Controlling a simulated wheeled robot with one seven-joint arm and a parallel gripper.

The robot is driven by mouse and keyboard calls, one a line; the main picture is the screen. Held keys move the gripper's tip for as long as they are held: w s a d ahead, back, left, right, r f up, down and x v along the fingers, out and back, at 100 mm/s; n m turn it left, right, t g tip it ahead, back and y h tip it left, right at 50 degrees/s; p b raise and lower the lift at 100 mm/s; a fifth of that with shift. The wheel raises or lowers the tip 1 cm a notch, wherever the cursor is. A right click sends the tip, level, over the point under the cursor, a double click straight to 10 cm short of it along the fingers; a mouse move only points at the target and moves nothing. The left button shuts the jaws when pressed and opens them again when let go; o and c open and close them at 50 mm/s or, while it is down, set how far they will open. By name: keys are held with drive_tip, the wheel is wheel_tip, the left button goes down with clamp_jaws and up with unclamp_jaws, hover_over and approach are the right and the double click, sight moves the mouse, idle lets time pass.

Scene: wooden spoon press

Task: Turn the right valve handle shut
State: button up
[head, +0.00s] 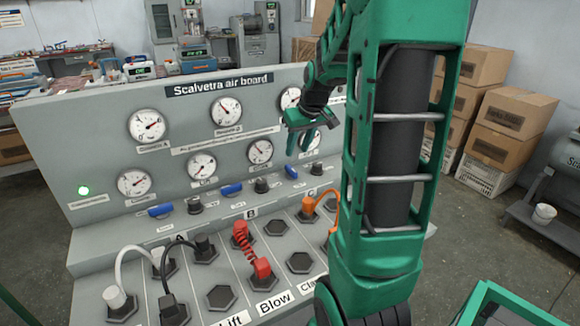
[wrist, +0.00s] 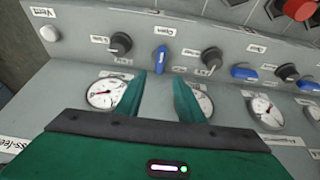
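The right valve handle is a small blue lever (head: 291,171) on the grey board's ledge, below the gauges. In the wrist view the same blue lever (wrist: 161,60) stands lengthwise, while the other two lie crosswise. My gripper (head: 299,146) is above this lever in the head view. In the wrist view my gripper's green fingers (wrist: 159,76) are apart with nothing between them. The lever shows just beyond the fingertips, roughly in line with the gap; I see no contact.
Two more blue levers (head: 231,189) (head: 160,210) sit to the left, with black knobs (head: 262,185) between. Gauges (head: 225,110) stand on the panel behind. Hoses and a red coiled cable (head: 249,245) occupy the lower sockets. My arm hides the board's right part.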

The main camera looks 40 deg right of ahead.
sight(291, 168)
drive_tip(key=x, duration=0.9)
drive_tip(key=shift+f, duration=0.2)
drive_tip(key=shift+c, duration=0.6)
clamp_jaws()
